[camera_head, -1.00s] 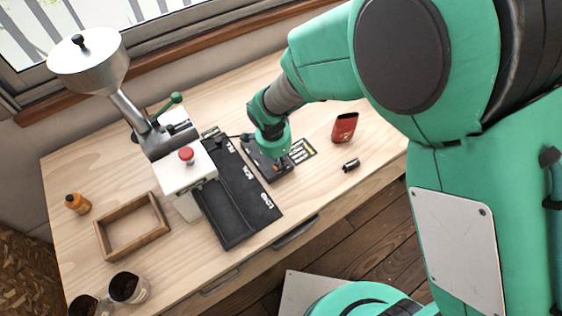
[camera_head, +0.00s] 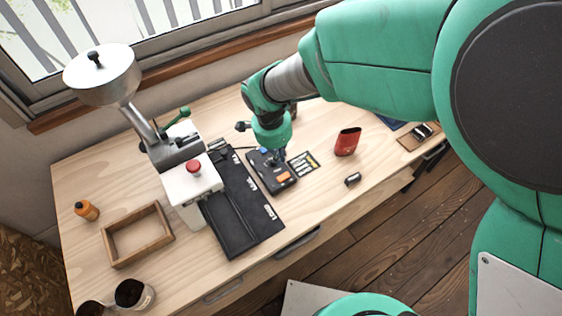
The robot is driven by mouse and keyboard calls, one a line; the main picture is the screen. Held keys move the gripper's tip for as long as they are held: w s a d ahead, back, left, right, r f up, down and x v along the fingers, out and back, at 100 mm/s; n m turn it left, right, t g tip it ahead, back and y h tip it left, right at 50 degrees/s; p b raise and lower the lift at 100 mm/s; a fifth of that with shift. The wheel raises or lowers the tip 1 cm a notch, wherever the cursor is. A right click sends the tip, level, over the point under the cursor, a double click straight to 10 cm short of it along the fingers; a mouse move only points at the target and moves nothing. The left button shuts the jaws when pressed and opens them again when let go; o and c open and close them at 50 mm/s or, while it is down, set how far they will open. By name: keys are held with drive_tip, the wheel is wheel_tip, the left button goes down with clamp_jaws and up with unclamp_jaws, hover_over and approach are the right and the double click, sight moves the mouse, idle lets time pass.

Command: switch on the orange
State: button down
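A black switch box (camera_head: 281,187) lies on the wooden table. An orange switch (camera_head: 283,177) shows on its near end, and a small blue part shows farther up the box. My gripper (camera_head: 278,157) points down over the middle of the box, just beyond the orange switch in the picture. The fingers are small, dark and partly hidden under my green wrist. I cannot tell whether they are open or touch the box, nor which way the orange switch is set.
A grinder with a hopper (camera_head: 104,76) and red knob stands left of a black mat (camera_head: 235,215). A labelled card (camera_head: 303,163), a red pouch (camera_head: 347,141) and a dark cylinder (camera_head: 353,179) lie right of the box. A wooden frame (camera_head: 137,235) and orange bottle (camera_head: 86,210) are at left.

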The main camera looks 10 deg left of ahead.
sight(288, 177)
drive_tip(key=shift+s+a+r, duration=0.1)
drive_tip(key=shift+r, duration=0.65)
drive_tip(key=shift+w+d+r+p, duration=0.3)
drive_tip(key=shift+w+d+p, duration=0.1)
drive_tip(key=shift+d, duration=0.1)
drive_tip(key=shift+f, duration=0.15)
drive_tip(key=f, duration=0.4)
drive_tip(key=w+d+f+b, duration=0.1)
drive_tip(key=f, duration=0.4)
drive_tip(key=f+b, duration=0.1)
drive_tip(key=f, duration=0.3)
drive_tip(key=shift+w+d+f, duration=0.15)
drive_tip(key=shift+f, duration=0.1)
drive_tip(key=shift+f, duration=0.1)
